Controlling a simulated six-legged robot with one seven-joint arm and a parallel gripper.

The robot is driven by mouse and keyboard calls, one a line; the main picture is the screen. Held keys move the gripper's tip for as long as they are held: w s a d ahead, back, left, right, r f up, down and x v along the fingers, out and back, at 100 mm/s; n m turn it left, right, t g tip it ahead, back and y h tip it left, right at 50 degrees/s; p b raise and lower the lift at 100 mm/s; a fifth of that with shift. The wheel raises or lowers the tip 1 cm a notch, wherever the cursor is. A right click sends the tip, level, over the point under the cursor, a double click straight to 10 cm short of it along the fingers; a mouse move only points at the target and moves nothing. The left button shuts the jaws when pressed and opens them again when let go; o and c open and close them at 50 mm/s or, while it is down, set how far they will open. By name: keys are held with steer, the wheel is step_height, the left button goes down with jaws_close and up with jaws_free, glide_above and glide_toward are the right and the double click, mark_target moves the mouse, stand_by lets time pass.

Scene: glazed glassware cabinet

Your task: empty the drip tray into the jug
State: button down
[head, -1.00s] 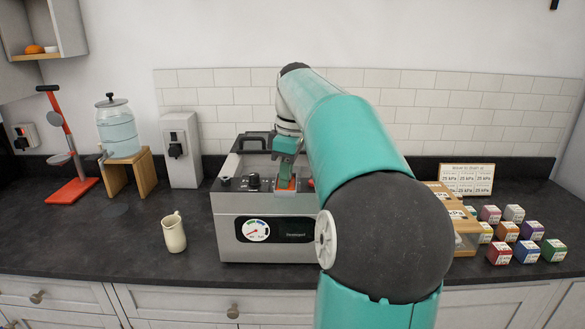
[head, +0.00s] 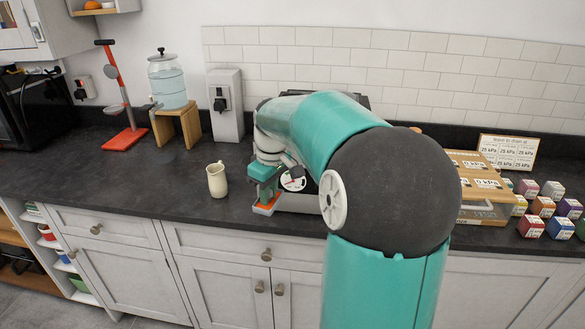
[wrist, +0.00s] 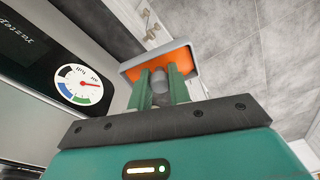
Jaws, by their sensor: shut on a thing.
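The cream jug (head: 217,181) stands upright on the dark counter, left of my gripper in the head view. My gripper (head: 264,190) is shut on a small grey-rimmed tray with an orange inside, which I take as the drip tray (head: 266,210). In the wrist view my green fingers (wrist: 160,82) close on a grey grip at the tray (wrist: 158,66). The tray is held at the front of the machine, right of the jug and apart from it. Whether liquid is in the tray or jug cannot be told.
The grey machine with a dial (head: 293,181) is mostly hidden behind my arm. A water dispenser (head: 168,82) on a wooden stand and a red stand (head: 122,100) are at the back left. Colored cubes (head: 542,206) sit at the right. Counter left of the jug is clear.

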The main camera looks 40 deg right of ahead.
steer(key=w+a+f+m, duration=0.1)
steer(key=w+a+f, duration=0.4)
steer(key=a+f, duration=0.6)
steer(key=w+a+f+m, duration=0.2)
steer(key=w+a+f, duration=0.2)
steer(key=a+f, duration=0.7)
step_height(320, 180, down, 3)
steer(key=shift+w+r, duration=0.1)
steer(key=shift+w, duration=0.25)
steer(key=shift+w+a, duration=0.1)
